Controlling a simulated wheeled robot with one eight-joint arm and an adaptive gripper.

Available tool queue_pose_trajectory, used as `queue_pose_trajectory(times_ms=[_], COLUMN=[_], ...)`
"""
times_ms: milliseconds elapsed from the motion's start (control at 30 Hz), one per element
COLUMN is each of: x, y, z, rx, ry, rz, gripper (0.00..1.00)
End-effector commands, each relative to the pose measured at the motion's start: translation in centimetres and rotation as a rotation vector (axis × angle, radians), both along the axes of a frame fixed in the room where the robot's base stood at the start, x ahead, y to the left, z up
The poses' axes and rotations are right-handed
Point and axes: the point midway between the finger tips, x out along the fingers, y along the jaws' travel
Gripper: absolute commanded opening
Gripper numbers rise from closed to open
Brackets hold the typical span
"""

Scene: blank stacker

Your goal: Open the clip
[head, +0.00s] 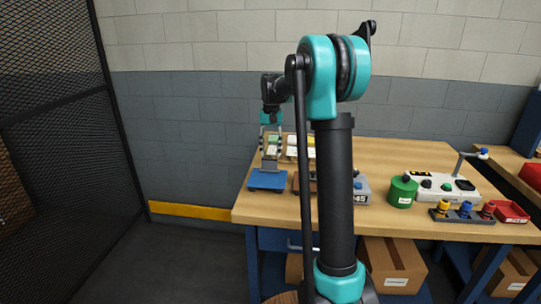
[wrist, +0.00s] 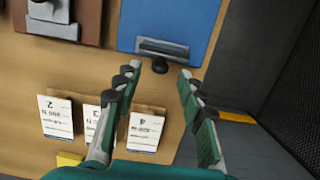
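A blue board (wrist: 172,18) with a grey metal clip (wrist: 162,47) and a small dark knob (wrist: 160,66) on its near edge lies at the top of the wrist view. In the head view the blue board (head: 266,181) is at the table's left corner. My gripper (wrist: 158,75) is open and empty, its two fingers on either side of the knob in the picture. In the head view my gripper (head: 271,158) points down above the blue board. The exact gap between fingertips and clip cannot be told. The clip looks flat against the board.
A brown board (wrist: 70,14) with another metal clip is at upper left. Several printed cards (wrist: 146,130) stand close to my fingers. The wooden table (head: 400,152) ends right of the blue board in the wrist view. A green cylinder (head: 402,192) and control box (head: 440,184) stand farther right.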

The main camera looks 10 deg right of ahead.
Motion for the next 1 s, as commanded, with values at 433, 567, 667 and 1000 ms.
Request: queue_pose_trajectory(times_ms=[433,567,667,1000], x=[1.2,1.3,1.4,1.4], y=[-0.4,-0.4,-0.5,-0.5], z=[8.2,9.3,9.7,9.7], rx=[0.0,0.0,0.0,0.0], ry=[0.0,0.0,0.0,0.0], rz=[0.0,0.0,0.0,0.0], gripper=[0.4,0.4,0.4,0.4])
